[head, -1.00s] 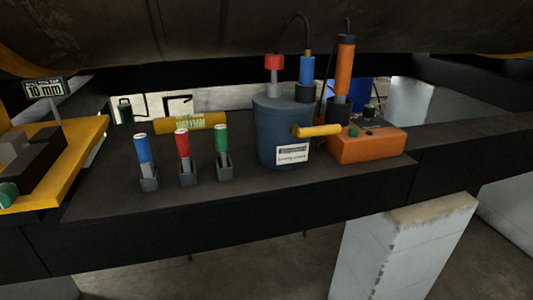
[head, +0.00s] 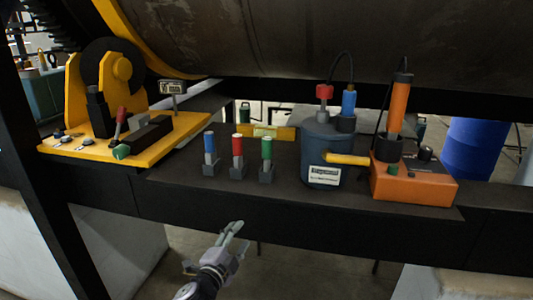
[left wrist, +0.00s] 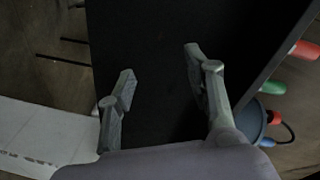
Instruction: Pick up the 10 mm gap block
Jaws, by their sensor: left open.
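Three handled pieces stand upright in small grey holders on the dark beam: a blue one (head: 209,142), a red one (head: 237,145) and a green one (head: 266,147). I cannot tell which is the 10 mm gap block, as no size marking on them is readable. My left gripper (head: 234,232) is below and in front of the beam, apart from these pieces. In the left wrist view its fingers (left wrist: 160,66) are spread and empty. The red handle (left wrist: 305,50) and green handle (left wrist: 274,88) show at that view's right edge. My right gripper is not in view.
A yellow fixture (head: 70,146) with a small sign (head: 172,87) stands at left. A blue-grey canister (head: 322,150) with a yellow handle and an orange box (head: 420,185) stand right of the pieces. A yellow level-like bar (head: 285,132) lies behind. The large drum hangs above.

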